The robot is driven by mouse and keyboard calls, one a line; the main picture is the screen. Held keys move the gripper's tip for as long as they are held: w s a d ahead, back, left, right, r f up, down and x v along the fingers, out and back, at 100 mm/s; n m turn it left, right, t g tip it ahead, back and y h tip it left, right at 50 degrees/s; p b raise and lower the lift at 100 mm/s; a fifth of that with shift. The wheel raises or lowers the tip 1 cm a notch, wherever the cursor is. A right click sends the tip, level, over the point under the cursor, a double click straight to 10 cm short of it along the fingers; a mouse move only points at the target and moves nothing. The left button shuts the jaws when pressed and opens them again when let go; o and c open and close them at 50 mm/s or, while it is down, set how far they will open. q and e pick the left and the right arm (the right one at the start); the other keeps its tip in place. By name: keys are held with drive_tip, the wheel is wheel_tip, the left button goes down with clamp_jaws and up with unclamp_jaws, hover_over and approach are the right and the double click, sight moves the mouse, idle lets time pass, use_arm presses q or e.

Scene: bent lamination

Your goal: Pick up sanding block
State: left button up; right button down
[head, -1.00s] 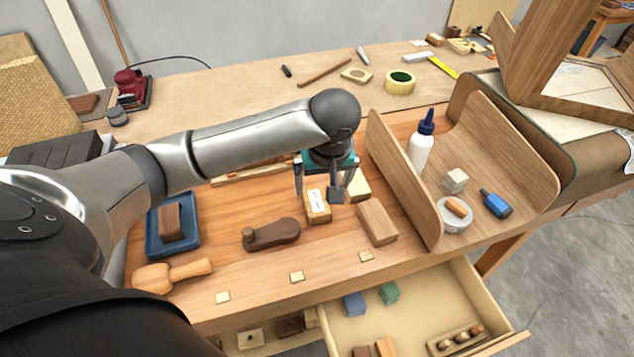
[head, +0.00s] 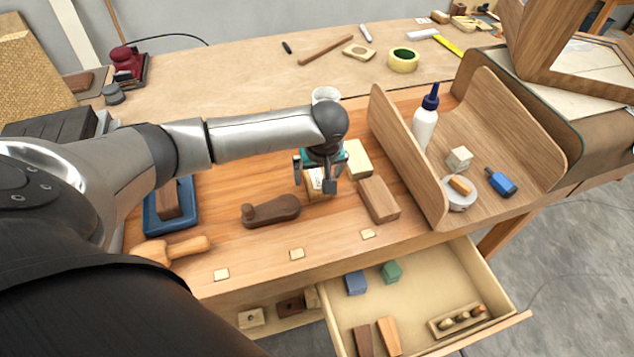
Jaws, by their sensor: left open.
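A small tan block with a white label (head: 318,193), which looks like the sanding block, lies on the wooden bench top. My left gripper (head: 314,181) is directly over it, open, with one finger at its left and one in front near its right side. The gripper hides part of the block. I cannot tell whether the fingers touch it. My right gripper is not in view.
Close by are a dark wooden plane-like tool (head: 271,210), a brown block (head: 378,199) and a pale block (head: 358,160). A curved wooden piece (head: 405,160) stands to the right. A blue tray (head: 150,222) is at left. An open drawer (head: 420,262) sits below the front edge.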

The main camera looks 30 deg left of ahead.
sight(317, 178)
use_arm(q)
drive_tip(key=shift+x, duration=1.25)
drive_tip(key=shift+w+a+f+b, duration=0.15)
drive_tip(key=shift+w+f+b, duration=0.15)
drive_tip(key=shift+f, duration=0.1)
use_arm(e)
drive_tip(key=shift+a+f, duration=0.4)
use_arm(q)
drive_tip(key=c, duration=1.4)
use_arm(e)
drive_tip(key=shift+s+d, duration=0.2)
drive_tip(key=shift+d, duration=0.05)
use_arm(q)
drive_tip(key=shift+r, duration=0.15)
